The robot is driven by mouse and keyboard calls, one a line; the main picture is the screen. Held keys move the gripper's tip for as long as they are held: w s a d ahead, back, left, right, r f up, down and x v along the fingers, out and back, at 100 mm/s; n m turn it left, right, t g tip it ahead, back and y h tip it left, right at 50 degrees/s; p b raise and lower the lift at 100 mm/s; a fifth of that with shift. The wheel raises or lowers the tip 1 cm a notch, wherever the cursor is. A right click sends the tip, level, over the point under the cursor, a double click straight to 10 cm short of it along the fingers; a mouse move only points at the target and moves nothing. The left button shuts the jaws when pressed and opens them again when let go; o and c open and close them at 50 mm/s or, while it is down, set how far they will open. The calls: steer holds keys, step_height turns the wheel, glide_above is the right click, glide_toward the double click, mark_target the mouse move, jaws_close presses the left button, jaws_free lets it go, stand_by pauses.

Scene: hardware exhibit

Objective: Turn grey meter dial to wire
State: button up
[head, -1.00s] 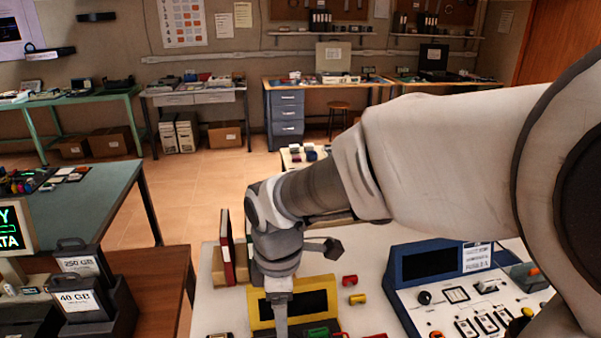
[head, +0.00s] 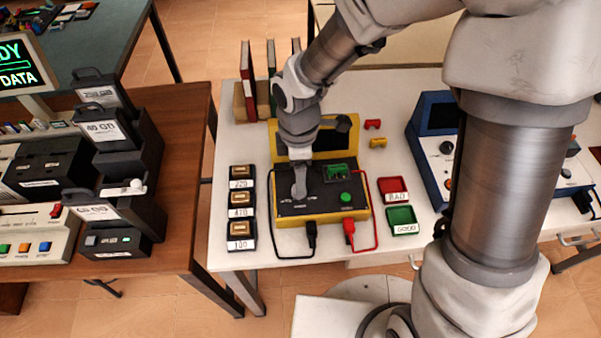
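The meter (head: 328,211) is a yellow-edged box with a dark panel on the white table in the head view. Its yellow lid (head: 279,141) stands up behind it, with a dark screen. My gripper (head: 299,190) points down over the left part of the panel, where small pale marks show. The grey dial cannot be told apart from my gripper and seems hidden beneath it. Whether the fingers touch it, or are open or shut, I cannot tell. A green button (head: 346,198) and a green socket block (head: 336,173) are on the panel's right side.
Black (head: 311,236) and red plugs (head: 348,231) are at the meter's front. Labelled component boxes (head: 242,205) stand left; red BAD (head: 393,189) and green GOOD trays (head: 402,219) lie right. A blue-backed console (head: 433,118) stands further right, partly behind my arm.

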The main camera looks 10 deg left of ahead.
step_height(320, 180, down, 5)
steer(key=shift+f+b, duration=0.1)
steer(key=shift+b, duration=0.25)
jaws_close()
